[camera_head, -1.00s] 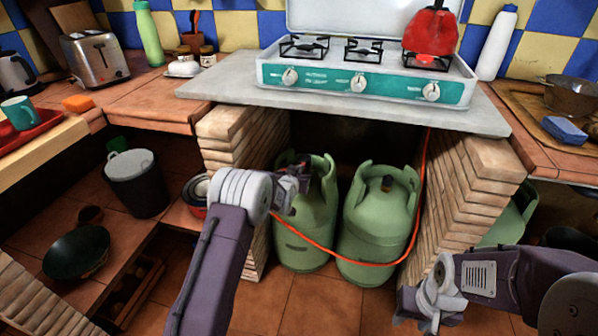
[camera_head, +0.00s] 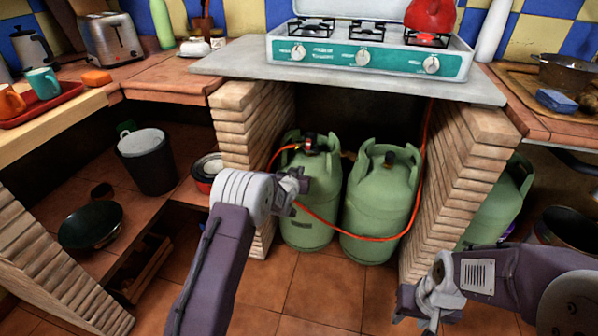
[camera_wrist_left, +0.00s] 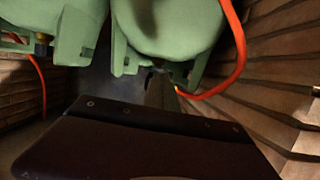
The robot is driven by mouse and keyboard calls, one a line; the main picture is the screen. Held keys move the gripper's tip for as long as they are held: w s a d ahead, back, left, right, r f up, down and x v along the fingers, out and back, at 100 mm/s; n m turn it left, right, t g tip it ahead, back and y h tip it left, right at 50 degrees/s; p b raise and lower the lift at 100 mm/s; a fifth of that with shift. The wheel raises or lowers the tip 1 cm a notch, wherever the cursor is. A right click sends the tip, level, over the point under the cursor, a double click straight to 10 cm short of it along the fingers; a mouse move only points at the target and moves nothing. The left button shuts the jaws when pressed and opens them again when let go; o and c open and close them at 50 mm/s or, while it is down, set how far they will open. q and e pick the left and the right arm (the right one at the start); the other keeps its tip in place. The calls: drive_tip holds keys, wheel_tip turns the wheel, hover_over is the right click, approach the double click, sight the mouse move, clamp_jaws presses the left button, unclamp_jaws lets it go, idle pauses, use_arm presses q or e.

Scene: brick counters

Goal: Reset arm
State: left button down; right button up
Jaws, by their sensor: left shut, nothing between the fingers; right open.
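My left gripper (camera_head: 296,187) is in front of the left gas bottle (camera_head: 310,212) in the head view, empty, with its fingers small and dark there. My right gripper (camera_head: 412,308) is at the lower right, low in front of the right brick pillar, open and empty. The left wrist view shows green gas bottles (camera_wrist_left: 165,30) and an orange hose (camera_wrist_left: 240,50) close by. The dark body of my gripper fills the lower part of that view and its fingertips are hard to make out.
Two green gas bottles stand under the stove (camera_head: 368,60), between brick pillars (camera_head: 250,125); the right bottle (camera_head: 375,205) has an orange hose before it. A grey bucket (camera_head: 150,165) and a dark pan (camera_head: 90,225) are at left. The tiled floor (camera_head: 310,290) is clear in front.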

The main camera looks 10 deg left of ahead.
use_arm(q)
drive_tip(key=s+r, duration=0.3)
drive_tip(key=r, duration=0.5)
drive_tip(key=s+r, duration=0.2)
drive_tip(key=r, duration=0.6)
drive_tip(key=s+a+f+g, duration=0.1)
drive_tip(key=s+f+g, duration=0.35)
drive_tip(key=s, duration=0.75)
drive_tip(key=s+f+g+p, duration=0.1)
drive_tip(key=s+f+g, duration=0.4)
drive_tip(key=s, duration=0.7)
drive_tip(key=s+a+f+g, duration=0.1)
drive_tip(key=s+f+g, duration=0.2)
drive_tip(key=s+f, duration=0.7)
drive_tip(key=s+r+p, duration=0.1)
drive_tip(key=r+p, duration=1.8)
drive_tip(key=r, duration=0.1)
drive_tip(key=s+r+p, duration=0.2)
drive_tip(key=r+p, duration=1.7)
drive_tip(key=r, duration=0.2)
drive_tip(key=shift+s+d+n+g, duration=0.15)
drive_tip(key=shift+s+n+g, duration=0.1)
drive_tip(key=shift+n+g, duration=0.1)
